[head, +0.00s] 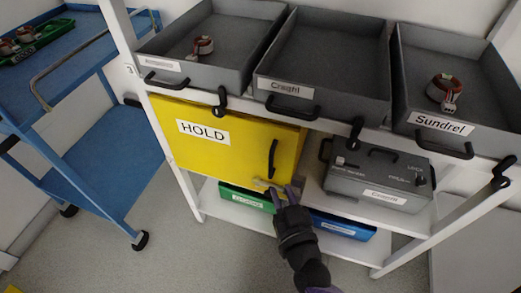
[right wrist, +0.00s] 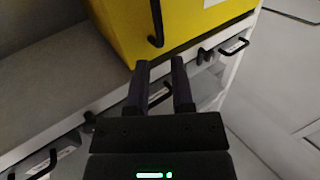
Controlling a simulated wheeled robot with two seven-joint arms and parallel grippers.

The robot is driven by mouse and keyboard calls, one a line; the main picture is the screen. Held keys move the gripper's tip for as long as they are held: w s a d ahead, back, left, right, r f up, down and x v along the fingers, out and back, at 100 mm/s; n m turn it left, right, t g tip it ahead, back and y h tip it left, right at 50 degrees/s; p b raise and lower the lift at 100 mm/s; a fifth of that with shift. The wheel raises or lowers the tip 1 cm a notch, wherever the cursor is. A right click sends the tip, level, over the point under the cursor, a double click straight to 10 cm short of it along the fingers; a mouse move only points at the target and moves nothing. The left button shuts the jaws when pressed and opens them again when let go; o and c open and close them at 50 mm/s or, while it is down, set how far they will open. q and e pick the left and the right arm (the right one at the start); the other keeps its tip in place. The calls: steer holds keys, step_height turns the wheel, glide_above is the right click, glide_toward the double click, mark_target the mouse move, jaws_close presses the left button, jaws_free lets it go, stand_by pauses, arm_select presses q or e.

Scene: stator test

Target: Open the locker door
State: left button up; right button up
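The yellow locker (head: 225,145) sits on the middle shelf, with a white HOLD label (head: 203,132) on its door. The door looks shut. Its black upright handle (head: 272,158) is near the door's right edge; the handle also shows in the right wrist view (right wrist: 156,22). My right gripper (head: 284,196) is just below the handle, near the locker's lower right corner. In the right wrist view its two fingers (right wrist: 159,75) are apart with nothing clearly between them, and the handle lies beyond the tips. My left gripper is in neither view.
Grey trays (head: 325,50) with black handles stand on the shelf above. A grey device (head: 378,176) stands right of the locker. Green (head: 245,198) and blue (head: 343,226) bins are below. A blue cart (head: 100,160) stands at left, with floor between.

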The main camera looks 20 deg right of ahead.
mark_target(272, 162)
steer(key=w+b, duration=0.1)
steer(key=w, duration=0.4)
steer(key=shift+w+d+b, duration=0.2)
steer(key=shift+b, duration=0.2)
steer(key=w+b, duration=0.1)
steer(key=w, duration=0.2)
steer(key=shift+w, duration=0.55)
steer(key=shift+r, duration=0.1)
jaws_close()
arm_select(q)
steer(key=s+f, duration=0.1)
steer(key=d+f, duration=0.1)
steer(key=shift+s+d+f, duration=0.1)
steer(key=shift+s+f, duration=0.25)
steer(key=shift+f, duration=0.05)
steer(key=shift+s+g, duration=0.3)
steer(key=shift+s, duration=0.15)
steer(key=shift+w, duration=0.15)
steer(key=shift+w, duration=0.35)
